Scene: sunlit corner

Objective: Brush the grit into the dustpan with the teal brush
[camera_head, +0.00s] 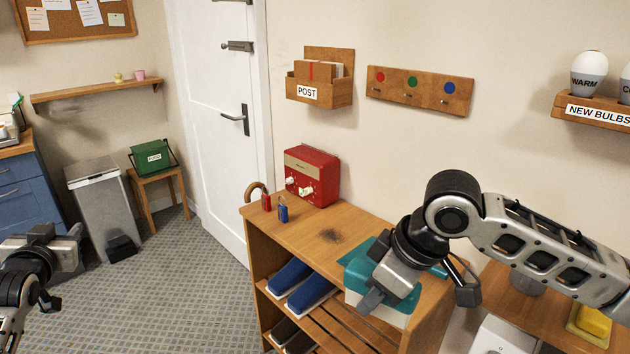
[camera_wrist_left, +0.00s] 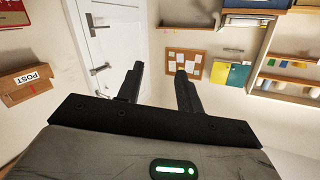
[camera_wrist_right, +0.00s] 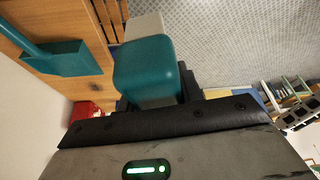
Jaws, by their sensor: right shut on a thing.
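The teal brush (camera_head: 408,303), a teal block with a pale lower part, is gripped by my right gripper (camera_head: 415,295) at the front of the wooden cabinet top. In the right wrist view the brush (camera_wrist_right: 148,72) sits between the fingers. The teal dustpan (camera_wrist_right: 68,60) lies on the wooden top beside it, its handle pointing away; in the head view it is mostly hidden behind my right gripper. The grit (camera_head: 331,236) is a dark patch on the top, left of the brush. My left gripper (camera_wrist_left: 158,85) is open and empty, away from the cabinet.
A red box (camera_head: 312,176) with pale knobs stands at the back of the cabinet top (camera_head: 295,222). A red padlock (camera_head: 266,202) and a blue padlock (camera_head: 283,210) stand at its left end. Blue shoes (camera_head: 300,285) sit on the shelf below. A wall backs the cabinet.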

